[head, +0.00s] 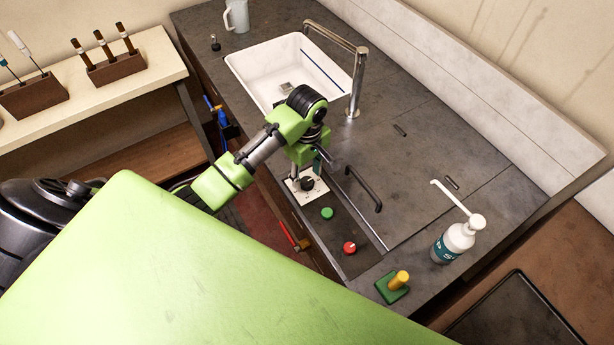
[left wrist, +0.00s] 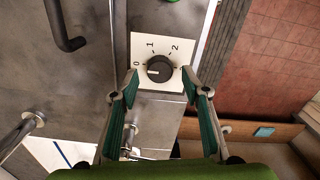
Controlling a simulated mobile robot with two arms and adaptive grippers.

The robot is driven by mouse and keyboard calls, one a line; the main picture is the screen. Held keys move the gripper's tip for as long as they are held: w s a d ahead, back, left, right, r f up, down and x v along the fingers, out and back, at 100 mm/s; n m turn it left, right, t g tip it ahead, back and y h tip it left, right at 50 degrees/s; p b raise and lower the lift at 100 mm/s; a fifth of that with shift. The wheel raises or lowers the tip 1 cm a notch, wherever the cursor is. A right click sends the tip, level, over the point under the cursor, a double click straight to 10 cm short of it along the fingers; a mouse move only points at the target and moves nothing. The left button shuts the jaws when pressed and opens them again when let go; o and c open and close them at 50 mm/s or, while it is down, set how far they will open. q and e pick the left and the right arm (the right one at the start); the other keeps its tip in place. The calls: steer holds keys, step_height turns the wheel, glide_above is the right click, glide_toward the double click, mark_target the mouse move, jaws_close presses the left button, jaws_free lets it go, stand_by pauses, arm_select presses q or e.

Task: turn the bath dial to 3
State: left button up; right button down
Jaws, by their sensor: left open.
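The bath dial (left wrist: 159,68) is a round black knob on a white plate (left wrist: 141,46) printed with 0, 1 and 2. Its white mark points left, near the 0. The right part of the scale is partly hidden by a finger. In the head view the dial (head: 307,185) sits on its plate (head: 293,190) near the counter's front edge. My left gripper (head: 312,168) is over the dial, pointing down. In the left wrist view its open, green-padded fingers (left wrist: 160,88) stand either side of the knob; I see no contact. My right gripper is not in view.
A green button (head: 327,213) and a red knob (head: 349,248) lie along the same strip. A dark handle (head: 363,189) stands beside the strip. A white sink (head: 275,65) with a tall tap (head: 357,80) is behind my arm. A pump bottle (head: 455,241) stands at the right.

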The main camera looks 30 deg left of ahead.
arm_select(q)
steer(key=shift+f, duration=1.05)
steer(key=c, duration=1.1)
steer(key=shift+o, duration=0.2)
